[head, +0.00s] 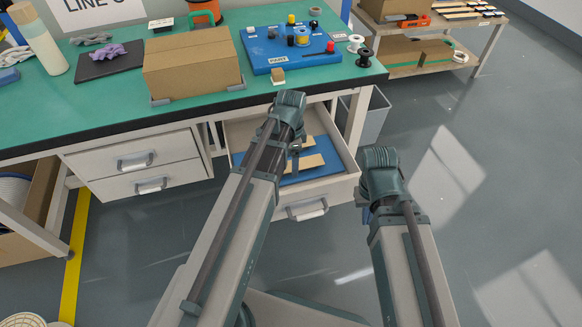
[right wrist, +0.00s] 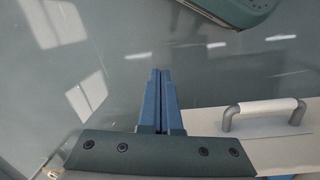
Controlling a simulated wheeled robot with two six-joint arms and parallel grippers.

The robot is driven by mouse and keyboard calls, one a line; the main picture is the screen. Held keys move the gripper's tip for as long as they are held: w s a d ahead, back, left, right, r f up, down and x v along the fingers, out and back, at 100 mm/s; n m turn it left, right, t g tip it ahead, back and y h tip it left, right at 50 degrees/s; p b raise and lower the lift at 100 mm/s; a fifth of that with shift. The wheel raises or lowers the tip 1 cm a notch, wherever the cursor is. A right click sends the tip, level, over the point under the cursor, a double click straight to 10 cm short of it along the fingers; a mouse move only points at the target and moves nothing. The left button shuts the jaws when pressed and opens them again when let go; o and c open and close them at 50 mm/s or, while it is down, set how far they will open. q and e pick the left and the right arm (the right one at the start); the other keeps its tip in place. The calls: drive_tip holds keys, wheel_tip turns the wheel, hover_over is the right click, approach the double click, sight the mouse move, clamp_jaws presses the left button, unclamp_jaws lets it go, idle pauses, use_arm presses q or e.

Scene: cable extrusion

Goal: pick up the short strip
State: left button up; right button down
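Two tan strips lie on the blue liner of the open drawer (head: 341,184) in the head view. The nearer strip (head: 311,162) and the farther strip (head: 307,142) are both partly hidden by my left arm, so I cannot tell which is shorter. My left gripper (head: 295,158) points down over the drawer by the strips, mostly hidden by its own arm; its opening does not show. My right gripper (head: 366,215) hangs outside the drawer, right of it. In the right wrist view, its blue fingers (right wrist: 161,85) are together with nothing between them.
The drawer handle (right wrist: 262,110) is close beside my right gripper in the right wrist view. The green bench (head: 60,113) above the drawer carries a cardboard box (head: 192,65) and a blue board (head: 262,52). A grey bin (head: 376,117) stands behind. The floor to the right is clear.

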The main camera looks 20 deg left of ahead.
use_arm(q)
drive_tip(key=c, duration=0.9)
drive_tip(key=shift+r, duration=0.15)
wheel_tip(320, 180, up, 10)
drive_tip(key=p, duration=1)
